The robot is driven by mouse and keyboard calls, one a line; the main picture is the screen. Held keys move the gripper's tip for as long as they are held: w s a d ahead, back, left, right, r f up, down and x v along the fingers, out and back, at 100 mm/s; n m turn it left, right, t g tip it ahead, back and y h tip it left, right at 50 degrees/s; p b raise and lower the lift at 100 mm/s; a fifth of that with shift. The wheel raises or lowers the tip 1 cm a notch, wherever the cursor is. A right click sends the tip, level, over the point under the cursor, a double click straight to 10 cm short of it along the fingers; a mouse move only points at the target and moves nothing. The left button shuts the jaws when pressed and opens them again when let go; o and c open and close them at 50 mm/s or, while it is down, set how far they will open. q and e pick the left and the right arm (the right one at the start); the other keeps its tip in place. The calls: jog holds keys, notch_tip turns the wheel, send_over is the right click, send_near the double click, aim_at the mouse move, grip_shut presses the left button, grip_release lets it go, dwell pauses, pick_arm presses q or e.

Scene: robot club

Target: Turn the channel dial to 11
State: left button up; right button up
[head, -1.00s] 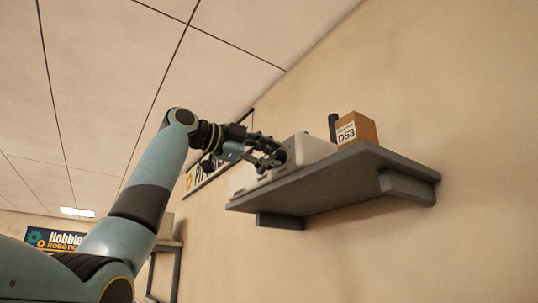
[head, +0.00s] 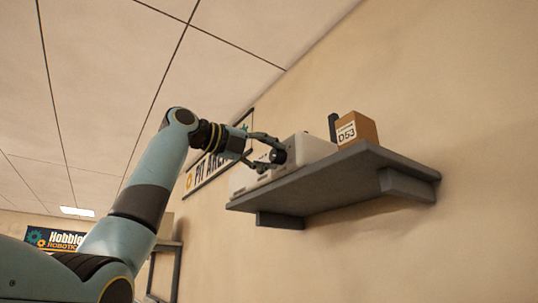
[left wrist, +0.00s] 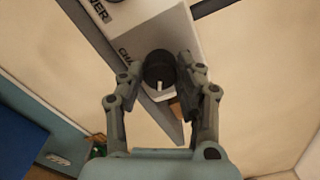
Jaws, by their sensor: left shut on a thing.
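In the left wrist view the mark points toward the bottom of the picture. The dial's numbers cannot be read. My right gripper is not in view.
The grey wall shelf (head: 320,180) carries the white box, a cardboard box (head: 365,128) labelled D53 and a dark upright object (head: 332,127). Another black knob (left wrist: 114,2) is cut off at the top of the wrist view. Air below the shelf is clear.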

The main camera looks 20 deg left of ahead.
pick_arm(q)
jog(key=shift+m, duration=0.3)
jog(key=o, duration=1.2)
jog(key=shift+c, duration=0.2)
jog(key=v, duration=1.2)
